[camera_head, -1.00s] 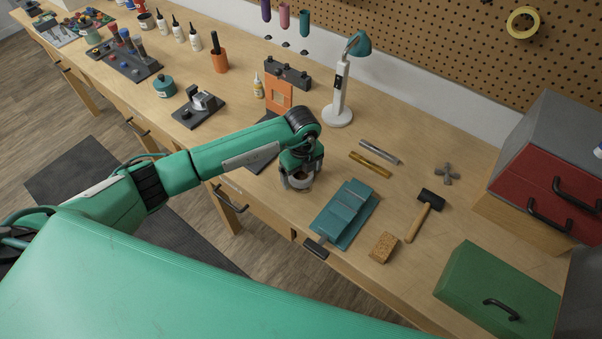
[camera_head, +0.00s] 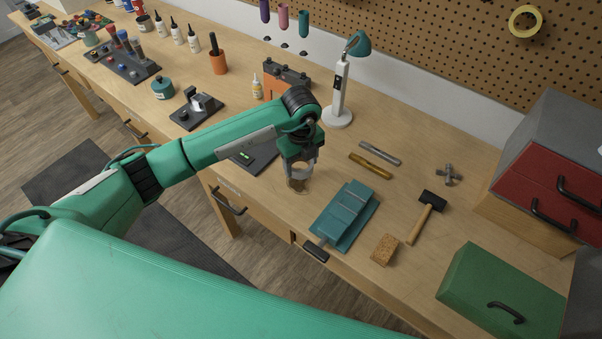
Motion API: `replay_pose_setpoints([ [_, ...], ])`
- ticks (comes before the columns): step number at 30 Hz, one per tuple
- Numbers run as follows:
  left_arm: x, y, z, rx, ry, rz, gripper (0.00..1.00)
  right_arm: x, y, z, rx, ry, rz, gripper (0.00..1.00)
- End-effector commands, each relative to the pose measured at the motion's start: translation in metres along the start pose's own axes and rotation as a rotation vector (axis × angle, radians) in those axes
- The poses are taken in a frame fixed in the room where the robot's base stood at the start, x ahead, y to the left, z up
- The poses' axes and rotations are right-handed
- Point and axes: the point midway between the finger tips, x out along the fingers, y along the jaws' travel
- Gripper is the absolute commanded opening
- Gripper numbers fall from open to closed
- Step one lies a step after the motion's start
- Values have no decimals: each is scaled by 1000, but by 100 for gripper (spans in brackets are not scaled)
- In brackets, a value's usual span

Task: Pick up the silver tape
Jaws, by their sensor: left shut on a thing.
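My left gripper (camera_head: 299,175) points down over the bench, left of the teal block, and is shut on the silver tape (camera_head: 302,169). The tape shows as a small grey roll, partly hidden by the fingers and wrist. It looks slightly above the bench top, though the gap is hard to judge. My right gripper is not in view.
A teal stepped block (camera_head: 346,214) stands just right of the gripper. A sponge-like brown block (camera_head: 384,249), a hammer (camera_head: 425,216), a brass bar (camera_head: 370,166) and a silver bar (camera_head: 380,152) lie further right. A white lamp (camera_head: 339,100) stands behind.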

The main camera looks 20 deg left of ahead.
Motion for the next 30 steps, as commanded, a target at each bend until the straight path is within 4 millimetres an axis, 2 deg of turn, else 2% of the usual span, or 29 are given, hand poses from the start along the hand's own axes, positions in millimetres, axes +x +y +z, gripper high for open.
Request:
replay_pose_setpoints([
  [1,-12,-2,1,1,-3,-8,40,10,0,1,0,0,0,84],
  [6,-65,-1,1,3,-4,-8,40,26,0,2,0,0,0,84],
  [13,-123,0,1,1,-4,-3,40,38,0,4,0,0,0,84],
  [21,-144,0,0,0,-1,-1,40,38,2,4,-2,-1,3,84],
  [26,-147,0,0,14,0,0,40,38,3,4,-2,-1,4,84],
  [30,-146,2,0,111,-1,-1,40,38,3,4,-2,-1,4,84],
])
